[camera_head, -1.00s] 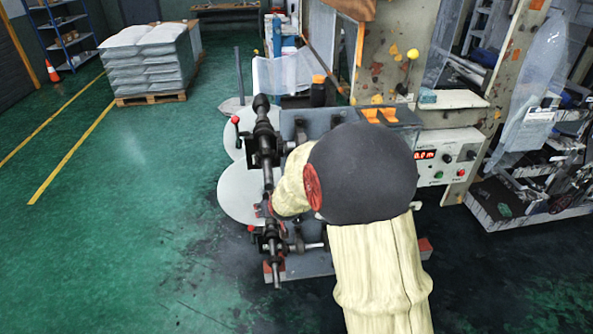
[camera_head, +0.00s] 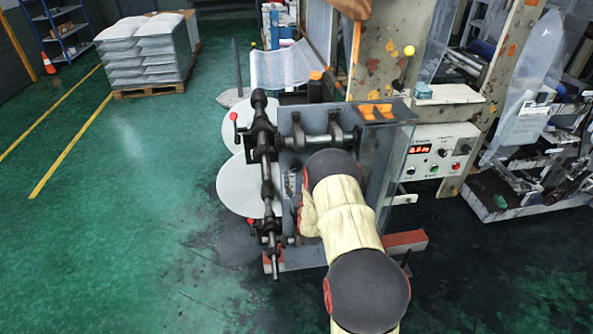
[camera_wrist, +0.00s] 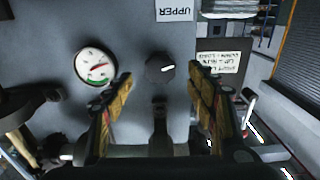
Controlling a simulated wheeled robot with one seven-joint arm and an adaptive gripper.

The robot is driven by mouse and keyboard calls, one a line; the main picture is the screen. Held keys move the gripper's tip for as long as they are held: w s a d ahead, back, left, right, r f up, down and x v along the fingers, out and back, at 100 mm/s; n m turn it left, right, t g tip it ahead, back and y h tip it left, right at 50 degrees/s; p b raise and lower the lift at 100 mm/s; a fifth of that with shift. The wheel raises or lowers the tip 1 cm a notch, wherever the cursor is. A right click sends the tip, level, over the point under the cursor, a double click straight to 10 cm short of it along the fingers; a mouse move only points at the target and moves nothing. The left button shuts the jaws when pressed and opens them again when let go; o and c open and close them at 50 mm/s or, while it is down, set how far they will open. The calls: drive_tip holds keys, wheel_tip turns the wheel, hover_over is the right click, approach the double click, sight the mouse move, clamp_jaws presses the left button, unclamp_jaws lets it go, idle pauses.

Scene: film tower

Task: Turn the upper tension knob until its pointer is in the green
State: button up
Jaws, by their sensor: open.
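The upper tension knob (camera_wrist: 160,69) is a dark round knob with a white mark on a grey panel in the wrist view. A sign reading "UPPER" (camera_wrist: 174,10) is above it. A round white gauge (camera_wrist: 95,67) with green and red marks sits to its left; its exact reading is too small to tell. My gripper (camera_wrist: 162,82) is open and empty, with yellowish pads on both fingers. The knob shows between and just beyond the fingertips; I see no contact. In the head view my arm hides the gripper and the knob.
A dark lever or bracket (camera_wrist: 160,125) is below the knob. A printed notice (camera_wrist: 220,62) is to the right. In the head view, rollers (camera_head: 265,165) line the machine's left side, and a control box (camera_head: 438,150) stands right. Open green floor (camera_head: 130,240) lies left.

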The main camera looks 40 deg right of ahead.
sight(296, 168)
drive_tip(key=shift+x, duration=2.7)
drive_tip(key=c, duration=0.3)
drive_tip(key=c, duration=0.8)
drive_tip(key=shift+c, duration=0.3)
